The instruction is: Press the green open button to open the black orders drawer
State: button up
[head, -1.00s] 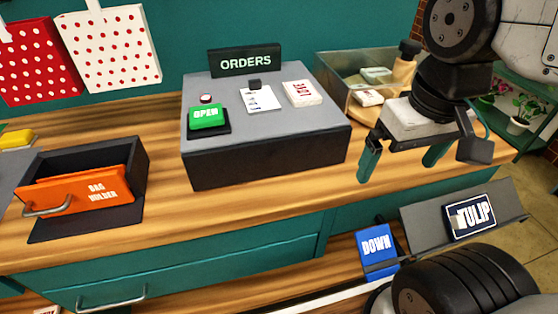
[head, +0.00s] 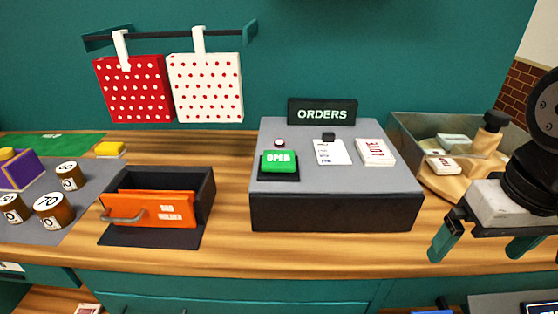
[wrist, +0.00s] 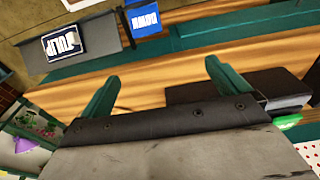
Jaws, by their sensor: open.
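The green OPEN button (head: 279,161) sits on a black base at the left of the grey top of the orders box. The black front of the orders drawer (head: 335,212) is flush under that top, and an ORDERS sign (head: 322,112) stands behind. My gripper (head: 483,248) is open and empty at the right of the head view, in front of and to the right of the box, well apart from the button. In the wrist view my two green fingers (wrist: 160,88) are spread over the counter, with the dark box (wrist: 240,86) and a green edge of the button (wrist: 287,122) at right.
On the box top lie a paper slip (head: 331,152), a LOVE card (head: 375,153) and a small red button (head: 252,143). A glass-sided bin (head: 405,128) stands right. Bags (head: 207,88) hang behind.

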jog(key=shift+a, duration=0.2)
jog(key=c, duration=1)
jog(key=shift+w+a+f+n+g, duration=0.3)
jog(key=shift+w+a+n+g, duration=0.15)
jog(key=shift+w+a, duration=0.2)
jog(key=c, duration=1)
jog(key=shift+w+a+r+n, duration=0.2)
jog(key=shift+w+a, duration=0.2)
jog(key=shift+w, duration=0.05)
jog(key=shift+w+a+r+n, duration=0.15)
jog(key=shift+w+a, duration=0.2)
jog(key=shift+w, duration=0.05)
grip_shut()
jog(key=w+a+r+n, duration=0.4)
jog(key=w+a, duration=0.3)
jog(key=a, duration=0.2)
jog(key=w+a+r+n, duration=0.5)
jog(key=w+a+n, duration=0.2)
jog(key=a, duration=0.2)
jog(key=w+a+r+n, duration=0.4)
jog(key=w+a+n, duration=0.1)
jog(key=w+a, duration=0.2)
jog(key=shift+w+a+r, duration=0.15)
jog(key=shift+a+r, duration=0.25)
jog(key=shift+a, duration=0.5)
jog(key=shift+g, duration=0.25)
